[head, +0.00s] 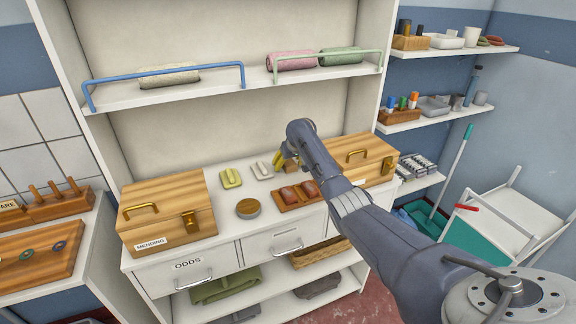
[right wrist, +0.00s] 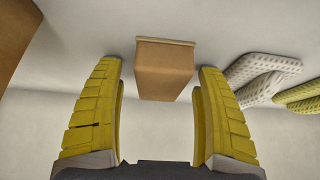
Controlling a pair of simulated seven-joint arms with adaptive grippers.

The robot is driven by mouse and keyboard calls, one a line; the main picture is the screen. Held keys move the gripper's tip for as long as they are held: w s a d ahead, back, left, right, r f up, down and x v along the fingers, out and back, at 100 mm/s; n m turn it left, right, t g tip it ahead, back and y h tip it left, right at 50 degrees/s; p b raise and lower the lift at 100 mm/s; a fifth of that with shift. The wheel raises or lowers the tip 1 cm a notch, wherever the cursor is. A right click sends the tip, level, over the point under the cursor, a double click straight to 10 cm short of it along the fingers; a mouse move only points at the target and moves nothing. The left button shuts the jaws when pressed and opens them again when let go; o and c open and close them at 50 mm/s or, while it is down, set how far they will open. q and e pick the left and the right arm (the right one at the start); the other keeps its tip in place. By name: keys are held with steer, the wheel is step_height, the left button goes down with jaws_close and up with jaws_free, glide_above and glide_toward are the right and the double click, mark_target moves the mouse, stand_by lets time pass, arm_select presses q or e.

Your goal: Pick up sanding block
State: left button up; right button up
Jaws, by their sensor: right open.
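The sanding block, a small brown block with a thin paler layer along one edge, stands on the white counter in the head view (head: 291,167). It also shows in the right wrist view (right wrist: 165,70), upper middle, between the fingertips. My right gripper (right wrist: 160,75) is open, with one yellow finger on each side of the block and a visible gap on both sides. In the head view the right gripper (head: 282,160) is at the block, partly hidden by my arm. My left gripper is not in view.
A wooden box (head: 365,154) stands right of the block; the mending box (head: 166,207) is at the left. A white pad (head: 262,171), a yellow-green pad (head: 231,178), a round brown piece (head: 248,208) and a wooden tray (head: 288,207) share the counter. A shelf (head: 225,88) hangs above.

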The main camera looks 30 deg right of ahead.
mark_target(288, 161)
steer(key=shift+c, duration=0.3)
steer(key=c, duration=1.2)
steer(key=shift+r, duration=0.1)
steer(key=shift+s+r, duration=0.2)
steer(key=shift+r, duration=0.3)
step_height(288, 161, up, 6)
steer(key=shift+f, duration=0.1)
steer(key=s+a, duration=0.1)
steer(key=s, duration=0.5)
steer(key=s+a, duration=0.1)
steer(key=s, duration=0.6)
steer(key=s+a, duration=0.1)
steer(key=s, duration=0.5)
steer(key=shift+s, duration=0.2)
